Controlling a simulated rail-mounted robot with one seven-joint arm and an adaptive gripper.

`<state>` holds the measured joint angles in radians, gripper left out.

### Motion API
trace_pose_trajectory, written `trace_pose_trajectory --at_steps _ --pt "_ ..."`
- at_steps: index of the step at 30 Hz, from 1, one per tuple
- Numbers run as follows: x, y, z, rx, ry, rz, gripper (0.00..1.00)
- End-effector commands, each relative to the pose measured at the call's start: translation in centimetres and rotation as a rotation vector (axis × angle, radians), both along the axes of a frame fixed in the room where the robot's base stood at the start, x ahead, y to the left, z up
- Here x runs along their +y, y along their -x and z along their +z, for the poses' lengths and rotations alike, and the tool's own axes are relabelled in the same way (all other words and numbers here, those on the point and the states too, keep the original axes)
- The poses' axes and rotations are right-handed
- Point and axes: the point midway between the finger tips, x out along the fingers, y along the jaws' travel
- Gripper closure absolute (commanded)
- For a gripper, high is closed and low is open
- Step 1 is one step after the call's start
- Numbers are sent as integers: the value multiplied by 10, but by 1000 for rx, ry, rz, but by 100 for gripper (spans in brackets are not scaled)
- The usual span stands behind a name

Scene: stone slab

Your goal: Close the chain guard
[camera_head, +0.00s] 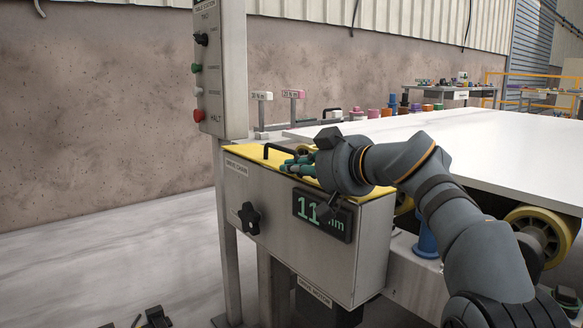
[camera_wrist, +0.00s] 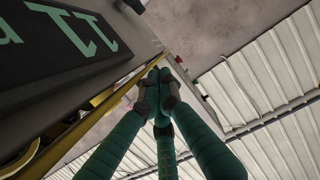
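The box front has a black knob (camera_head: 249,218) and a digital display (camera_head: 322,217). A control panel (camera_head: 219,70) on a post stands at the left. A large white slab (camera_head: 460,140) lies to the right, above yellow rollers (camera_head: 541,232). Floor at the left is mostly clear.

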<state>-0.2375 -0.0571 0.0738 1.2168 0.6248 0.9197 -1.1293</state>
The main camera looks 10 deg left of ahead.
Motion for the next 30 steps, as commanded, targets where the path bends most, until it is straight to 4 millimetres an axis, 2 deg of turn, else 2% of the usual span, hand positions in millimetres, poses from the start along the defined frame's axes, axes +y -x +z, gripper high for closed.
trace_pose_trajectory --at_steps 1,8,9,12,19,24,30 --pt "-8 -7 8 -7 5 -19 100" --pt "-4 0 51 -4 1 -3 100" --pt "-15 8 46 -5 0 -6 100" --pt "-33 23 51 -4 -1 -5 100" --pt "-64 50 61 -3 -2 0 100" --pt "-74 60 63 -1 -2 3 100" --pt "-76 62 63 0 -2 5 100"
